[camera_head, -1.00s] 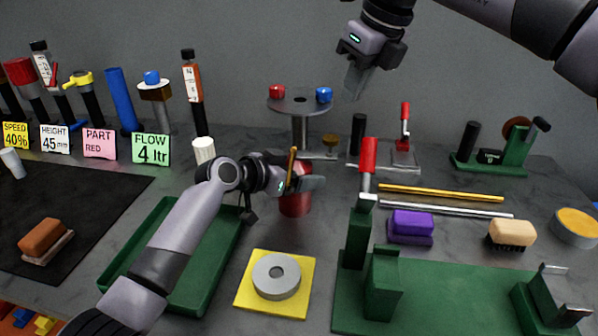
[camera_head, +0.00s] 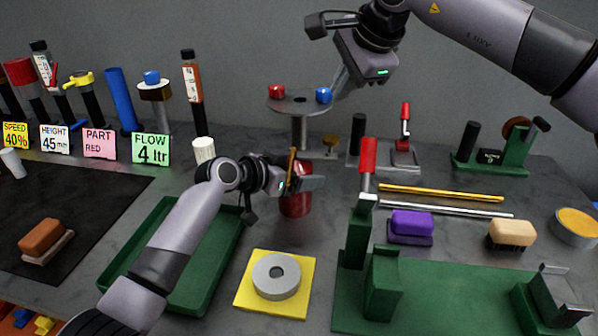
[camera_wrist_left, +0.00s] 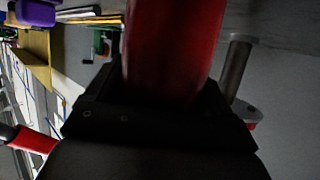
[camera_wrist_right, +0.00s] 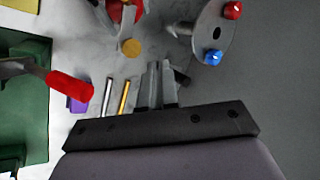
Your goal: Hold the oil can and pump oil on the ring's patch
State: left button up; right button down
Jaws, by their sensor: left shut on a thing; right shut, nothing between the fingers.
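The red oil can (camera_head: 296,203) is upright behind the yellow pad, with a thin brass spout (camera_head: 292,160) at its top. My left gripper (camera_head: 302,182) is shut around the can's upper body; the red body fills the jaws in the left wrist view (camera_wrist_left: 172,50). The grey ring (camera_head: 277,275) lies flat on the yellow pad (camera_head: 250,302), in front of the can. I cannot make out a separate patch on it. My right gripper (camera_head: 338,88) is shut and empty, raised behind the can; its fingers also show in the right wrist view (camera_wrist_right: 155,85).
A round disc on a post (camera_head: 297,104) with red and blue knobs stands close to my right fingers. A green fixture with a red-handled clamp (camera_head: 368,156) stands at right; a green tray (camera_head: 222,262) lies at left.

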aim_at(335, 140)
jog(key=shift+w+a+f+n+t+y, duration=0.15)
jog(key=shift+f+n+t, duration=0.25)
jog(key=shift+f+n, duration=0.95)
jog(key=shift+w+a+f+n+t+y, duration=0.1)
jog(key=shift+f+n+t, duration=0.3)
jog(key=shift+f+n, duration=0.9)
jog(key=shift+w+a+f+n+t+y, duration=0.15)
jog(key=shift+f+n+t, duration=0.45)
jog(key=shift+n, duration=1.25)
jog(key=shift+s+f, duration=0.1)
jog(key=shift+f, duration=0.2)
jog(key=shift+f, duration=0.3)
